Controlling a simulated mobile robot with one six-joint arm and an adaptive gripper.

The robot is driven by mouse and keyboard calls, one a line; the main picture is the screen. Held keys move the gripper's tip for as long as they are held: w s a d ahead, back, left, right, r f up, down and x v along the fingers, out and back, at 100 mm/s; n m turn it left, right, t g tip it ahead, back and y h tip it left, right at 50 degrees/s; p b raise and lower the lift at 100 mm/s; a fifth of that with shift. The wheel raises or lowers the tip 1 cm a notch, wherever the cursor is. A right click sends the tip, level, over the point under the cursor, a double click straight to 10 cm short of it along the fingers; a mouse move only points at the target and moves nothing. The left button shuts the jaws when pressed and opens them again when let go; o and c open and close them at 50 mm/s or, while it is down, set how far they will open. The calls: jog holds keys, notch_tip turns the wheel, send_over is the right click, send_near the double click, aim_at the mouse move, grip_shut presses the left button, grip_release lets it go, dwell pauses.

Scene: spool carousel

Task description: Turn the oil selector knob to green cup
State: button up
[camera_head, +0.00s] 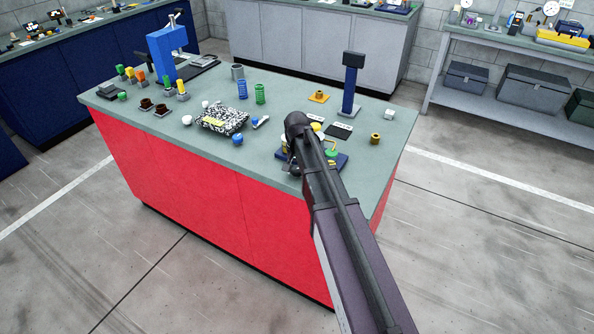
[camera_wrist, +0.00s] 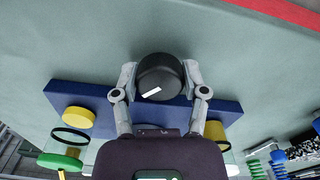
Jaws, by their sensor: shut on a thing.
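The selector knob (camera_wrist: 160,70) is a dark round knob with a short white mark on its face. The mark lies low and slightly left on the face, slanting down to the left. My gripper (camera_wrist: 160,78) is shut on the knob, one finger on each side. The knob stands at a blue base (camera_wrist: 85,95), which also shows in the head view (camera_head: 341,161). A green round part (camera_wrist: 60,161), perhaps the green cup, is at the lower left of the wrist view and beside my arm in the head view (camera_head: 331,153). In the head view my arm hides the knob.
Yellow round parts (camera_wrist: 78,121) stand on the blue base; another yellow part (camera_wrist: 214,130) is right of my gripper. A blue post (camera_head: 350,90) stands behind.

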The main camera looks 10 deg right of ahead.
jog(key=shift+s+m, duration=0.1)
jog(key=shift+m, duration=0.2)
jog(key=o, duration=0.9)
jog(key=shift+c, duration=0.2)
jog(key=shift+n, duration=0.5)
